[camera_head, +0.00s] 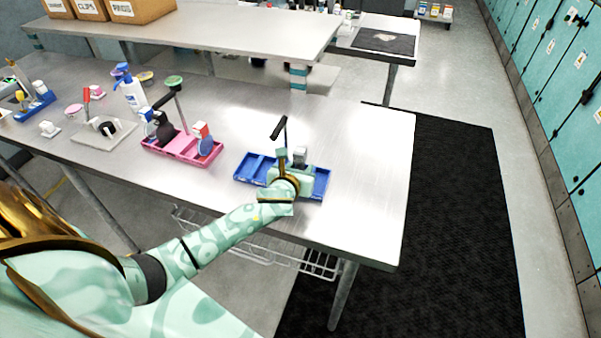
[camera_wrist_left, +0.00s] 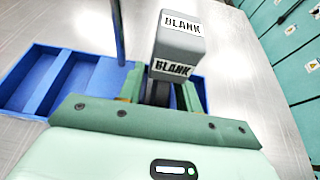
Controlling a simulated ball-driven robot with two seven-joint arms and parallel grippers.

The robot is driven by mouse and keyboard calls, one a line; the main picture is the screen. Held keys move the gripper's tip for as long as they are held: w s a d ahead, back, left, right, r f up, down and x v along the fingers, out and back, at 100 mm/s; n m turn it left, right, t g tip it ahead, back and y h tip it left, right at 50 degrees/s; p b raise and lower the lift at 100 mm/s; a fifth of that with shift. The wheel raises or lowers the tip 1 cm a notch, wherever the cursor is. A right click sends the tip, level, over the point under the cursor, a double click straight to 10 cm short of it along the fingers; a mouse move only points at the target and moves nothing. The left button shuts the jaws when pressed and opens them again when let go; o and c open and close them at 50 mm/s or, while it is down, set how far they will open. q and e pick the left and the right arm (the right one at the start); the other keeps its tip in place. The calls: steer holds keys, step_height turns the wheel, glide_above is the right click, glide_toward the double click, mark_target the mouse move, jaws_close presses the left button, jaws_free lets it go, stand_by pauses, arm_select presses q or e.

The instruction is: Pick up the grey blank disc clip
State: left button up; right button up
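The grey blank disc clip (camera_wrist_left: 180,45) is a grey block with white BLANK labels, standing upright over the right part of a blue tray (camera_wrist_left: 50,60). In the head view the clip (camera_head: 300,154) shows just beyond my left gripper (camera_head: 290,165). My left gripper also shows in the wrist view (camera_wrist_left: 160,92), low over the tray, with its fingers apart on either side of the clip's dark lower part. Contact between fingers and clip cannot be made out. The clip's foot is hidden behind the gripper. My right gripper is not in view.
A thin post with a black top (camera_head: 279,128) rises from the blue tray beside the gripper. A pink tray (camera_head: 182,148) with upright items stands to the left, with a white pump bottle (camera_head: 134,95) behind it. The table (camera_head: 370,150) is bare on the right.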

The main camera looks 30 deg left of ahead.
arm_select(q)
jaws_close()
steer(key=shift+r, duration=0.15)
